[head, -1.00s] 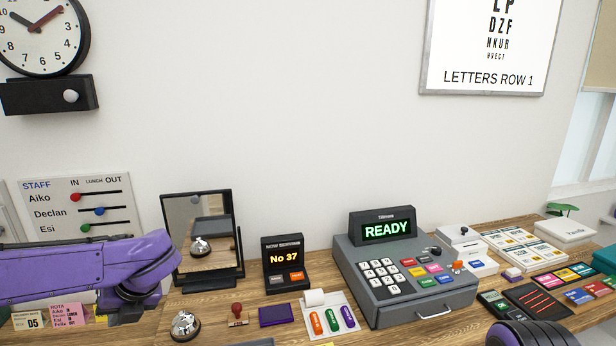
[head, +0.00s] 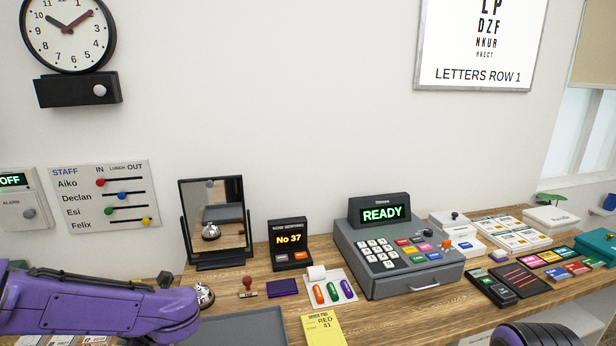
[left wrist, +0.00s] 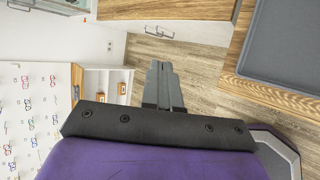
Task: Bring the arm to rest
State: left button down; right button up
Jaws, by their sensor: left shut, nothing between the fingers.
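My left arm comes in from the left in the head view, purple, low over the left end of the wooden counter (head: 395,312). Its far end hangs just left of the silver bell (head: 205,295) and partly covers it. In the left wrist view my left gripper (left wrist: 163,68) shows as two grey fingers close together, shut and empty. Behind them is the wooden floor. A purple and black part of my right arm shows at the bottom right of the head view; the right gripper is out of view.
A grey tray (head: 250,325) lies at the counter's front, beside a yellow order card (head: 322,328). A mirror (head: 215,215), number display (head: 290,240) and register (head: 398,245) stand behind. In the left wrist view, the counter's edge and tray (left wrist: 290,45) are right of the fingers, apart from them.

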pick_arm(q)
jog(key=s+d+f+m+t+h, duration=0.1)
jog(key=s+d+f+m+t, duration=0.15)
jog(key=f+m, duration=0.6)
jog(key=s+d+f+m+t, duration=0.2)
jog(key=s+f+m, duration=0.2)
jog(key=f+m, duration=0.45)
jog(key=s+d+f+m+g+h, duration=0.25)
jog(key=s+f+m, duration=0.4)
jog(key=s, duration=0.35)
jog(key=s+d+f+m+g+h, duration=0.1)
jog(key=s+d+f+m+h, duration=0.15)
jog(key=s+f+m, duration=0.4)
jog(key=s+f+m+b, duration=0.1)
jog(key=s+f+b, duration=0.2)
jog(key=f+b, duration=0.7)
jog(key=shift+a+f+h+b, duration=0.15)
jog(key=shift+f+h+b, duration=0.2)
jog(key=shift+b, duration=0.8)
